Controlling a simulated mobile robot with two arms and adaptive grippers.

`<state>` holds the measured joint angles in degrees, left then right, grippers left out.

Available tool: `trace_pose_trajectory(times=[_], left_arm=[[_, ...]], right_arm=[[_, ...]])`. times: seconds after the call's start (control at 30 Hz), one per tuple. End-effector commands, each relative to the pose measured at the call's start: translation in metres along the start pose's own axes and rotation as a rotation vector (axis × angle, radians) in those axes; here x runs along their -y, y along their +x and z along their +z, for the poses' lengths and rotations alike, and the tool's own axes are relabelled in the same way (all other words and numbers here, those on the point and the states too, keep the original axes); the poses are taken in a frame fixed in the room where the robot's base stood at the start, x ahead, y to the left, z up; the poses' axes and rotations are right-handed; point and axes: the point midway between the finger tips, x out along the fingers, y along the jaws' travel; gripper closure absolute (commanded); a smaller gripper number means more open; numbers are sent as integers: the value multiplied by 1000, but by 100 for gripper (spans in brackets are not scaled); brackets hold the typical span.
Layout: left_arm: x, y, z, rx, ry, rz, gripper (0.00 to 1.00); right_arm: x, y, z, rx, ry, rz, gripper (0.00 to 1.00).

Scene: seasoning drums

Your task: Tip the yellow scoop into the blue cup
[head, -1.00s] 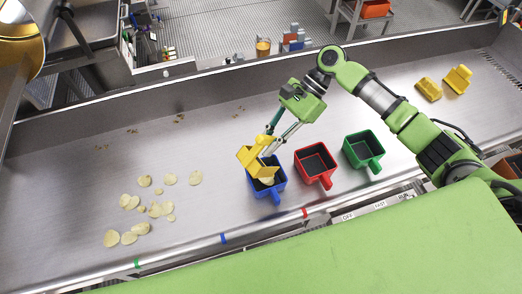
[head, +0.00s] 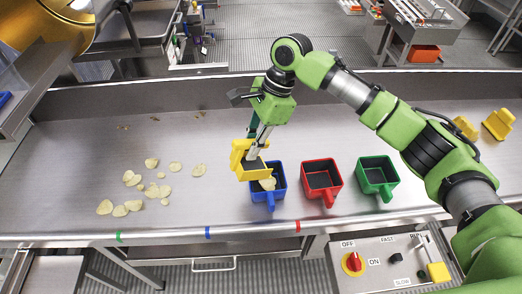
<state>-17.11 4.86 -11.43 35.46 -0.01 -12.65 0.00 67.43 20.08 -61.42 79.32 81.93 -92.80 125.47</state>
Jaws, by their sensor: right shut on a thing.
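The blue cup (head: 278,190) stands on the metal table, left of a red cup (head: 322,174) and a green cup (head: 377,172). My right gripper (head: 256,148) is shut on the yellow scoop (head: 250,173). The scoop is tilted over the left side of the blue cup, its dark inside showing. A pale chip (head: 268,184) shows at the scoop's lower edge, over the cup. Whether it rests in the cup or is still falling I cannot tell. My left gripper is not in view.
Several chips (head: 134,180) lie loose on the table at left. Two yellow scoops (head: 497,124) stand at the far right. Blue, red and green marks (head: 208,232) line the front edge. A control panel (head: 390,262) sits below it.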

Motion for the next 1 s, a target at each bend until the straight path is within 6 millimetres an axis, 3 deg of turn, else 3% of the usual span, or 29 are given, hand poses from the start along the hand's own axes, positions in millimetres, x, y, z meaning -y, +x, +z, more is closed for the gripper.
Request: trace_pose_trajectory(times=[0.1,0.27,0.33,0.7,1.0], left_arm=[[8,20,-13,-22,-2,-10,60],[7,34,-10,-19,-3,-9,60],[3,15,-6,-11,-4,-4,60],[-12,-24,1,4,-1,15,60],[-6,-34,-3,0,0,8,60]], right_arm=[[1,11,5,-79,-5,-4,100],[0,17,12,-164,-4,-4,100],[0,5,18,-187,0,0,100],[-1,-6,34,-308,-1,3,100],[0,-6,38,-361,1,0,100]])
